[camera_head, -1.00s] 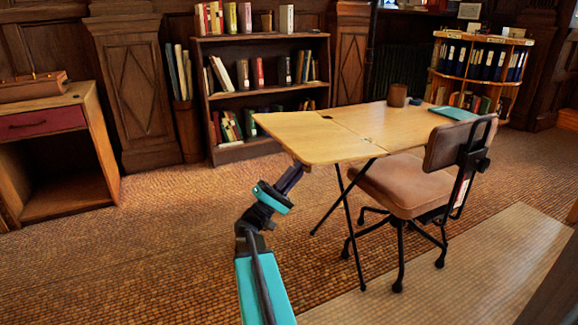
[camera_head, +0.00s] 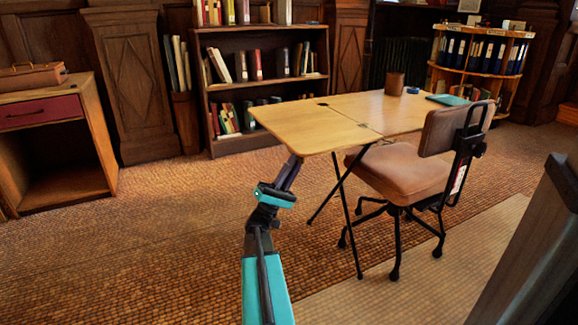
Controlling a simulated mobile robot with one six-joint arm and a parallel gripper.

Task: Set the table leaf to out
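The wooden table (camera_head: 395,112) stands right of centre on thin black legs. Its leaf (camera_head: 305,125) is the left part of the top, joined along a seam with a small dark fitting near the front. The leaf is up and looks about level with the rest of the top. My gripper (camera_head: 295,160) is at the leaf's front edge, near its underside. The fingertips are small and partly hidden there, so I cannot tell whether they touch the leaf or are open or shut.
A brown swivel chair (camera_head: 405,172) stands close at the table's front right. A brown cup (camera_head: 394,84) and a teal book (camera_head: 448,100) are on the table. A bookcase (camera_head: 270,95) stands behind. A dark post (camera_head: 540,250) is at right; the floor at left is open.

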